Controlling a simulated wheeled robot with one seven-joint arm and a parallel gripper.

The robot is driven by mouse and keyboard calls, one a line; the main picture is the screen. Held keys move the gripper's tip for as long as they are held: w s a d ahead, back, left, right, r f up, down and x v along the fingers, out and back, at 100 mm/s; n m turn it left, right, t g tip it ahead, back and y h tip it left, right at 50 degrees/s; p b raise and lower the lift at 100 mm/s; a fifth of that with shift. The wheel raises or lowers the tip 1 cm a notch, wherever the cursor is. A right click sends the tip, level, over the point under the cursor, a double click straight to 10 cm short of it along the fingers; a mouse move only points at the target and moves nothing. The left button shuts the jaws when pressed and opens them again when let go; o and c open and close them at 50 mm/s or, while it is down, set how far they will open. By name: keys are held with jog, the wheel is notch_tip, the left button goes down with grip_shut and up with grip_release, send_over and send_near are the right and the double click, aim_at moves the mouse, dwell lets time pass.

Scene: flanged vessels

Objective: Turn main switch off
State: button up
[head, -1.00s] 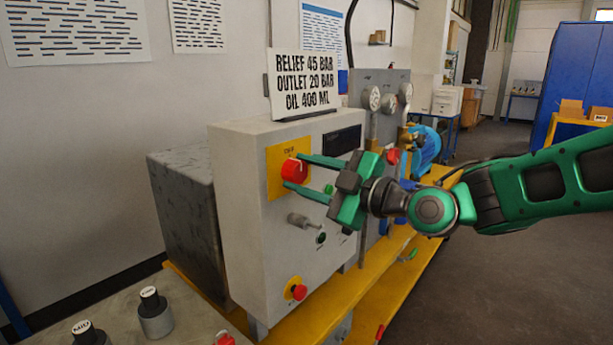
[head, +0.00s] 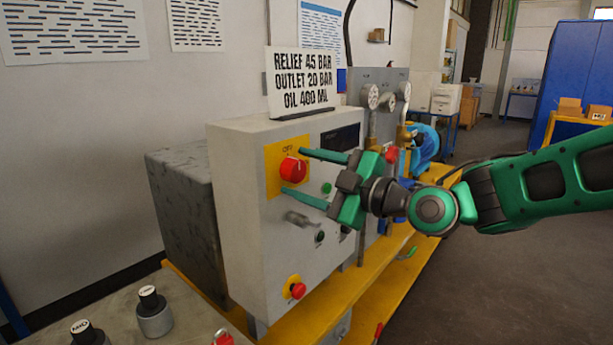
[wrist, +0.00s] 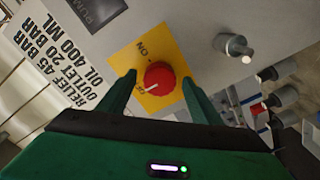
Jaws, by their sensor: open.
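The main switch is a red rotary knob (head: 291,171) on a yellow plate (head: 273,182), on the front of a grey cabinet. In the wrist view, the knob (wrist: 160,78) has a white mark pointing toward the OFF lettering, away from the ON lettering. My gripper (head: 293,172) is open, one finger above and one below the knob in the head view. In the wrist view, my gripper's fingers (wrist: 158,79) stand on either side of the knob with gaps; I see no contact.
Below the switch is a grey peg-like handle (head: 299,219), and lower a red push button (head: 298,290) on yellow. A sign (head: 303,82) stands on the cabinet (head: 233,190). Gauges (head: 373,96) and pipework stand close behind my gripper. The floor at right is clear.

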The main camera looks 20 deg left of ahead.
jog(key=v, duration=1)
jog(key=shift+d, duration=0.35)
jog(key=shift+f, duration=0.1)
jog(key=d+f+m+h, duration=0.6)
jog(key=d+f, duration=0.2)
jog(key=d, duration=0.6)
jog(key=d+f+m+h, duration=0.65)
jog(key=d+f, duration=0.25)
jog(key=d, duration=0.5)
jog(key=s+d+f+m+g+h, duration=0.3)
jog(key=s+d+m, duration=0.5)
jog(key=d, duration=0.5)
jog(key=s+d+m+g, duration=0.2)
jog(key=s+d+m, duration=0.2)
jog(key=s, duration=0.3)
jog(key=s+d+f+m+g, duration=0.1)
jog(key=s+d+m, duration=0.3)
jog(key=s, duration=0.4)
jog(key=shift+d+f+m+g+h, duration=0.25)
jog(key=shift+m+g+h, duration=0.25)
jog(key=shift+m, duration=0.25)
jog(key=shift+s, duration=0.1)
